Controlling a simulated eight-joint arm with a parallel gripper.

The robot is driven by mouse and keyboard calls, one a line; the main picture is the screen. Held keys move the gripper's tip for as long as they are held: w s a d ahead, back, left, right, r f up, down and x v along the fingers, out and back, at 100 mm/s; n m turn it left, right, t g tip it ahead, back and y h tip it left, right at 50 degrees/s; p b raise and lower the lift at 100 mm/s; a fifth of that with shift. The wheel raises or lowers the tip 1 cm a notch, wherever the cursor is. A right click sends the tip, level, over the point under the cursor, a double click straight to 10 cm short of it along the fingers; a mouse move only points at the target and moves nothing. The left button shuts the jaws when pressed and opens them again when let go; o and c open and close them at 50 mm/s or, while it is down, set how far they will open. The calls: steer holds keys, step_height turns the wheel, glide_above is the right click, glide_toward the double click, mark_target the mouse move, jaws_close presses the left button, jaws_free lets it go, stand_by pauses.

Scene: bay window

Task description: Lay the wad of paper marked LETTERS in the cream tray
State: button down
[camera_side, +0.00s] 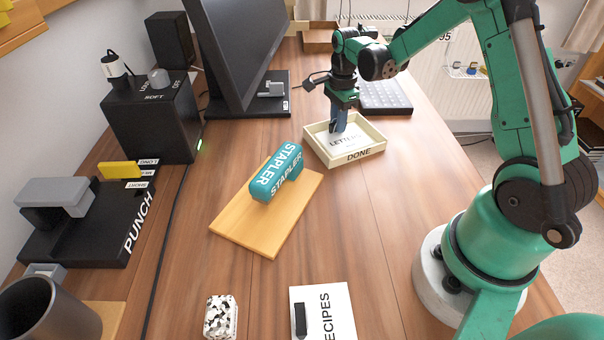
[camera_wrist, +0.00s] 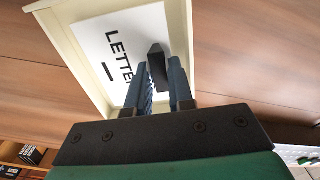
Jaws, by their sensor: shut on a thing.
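The white wad of paper marked LETTERS (camera_side: 347,141) is inside the walls of the cream tray (camera_side: 375,149), whose front reads DONE. In the wrist view the wad (camera_wrist: 100,32) lies flat within the tray's rim (camera_wrist: 181,22); I cannot tell if it touches the floor. A black upright grip stands on the wad. My gripper (camera_side: 338,128) points down into the tray. In the wrist view its blue fingers (camera_wrist: 161,76) are shut on that black grip, covering part of the lettering.
A teal stapler (camera_side: 277,173) lies on a wooden board left of the tray. A keyboard (camera_side: 386,97) and monitor (camera_side: 238,45) stand behind. A RECIPES wad (camera_side: 334,310) and a speckled block (camera_side: 220,316) lie in front. Bare desk separates them.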

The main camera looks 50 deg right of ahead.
steer(key=c, duration=0.7)
jaws_free()
steer(key=shift+r, duration=3.45)
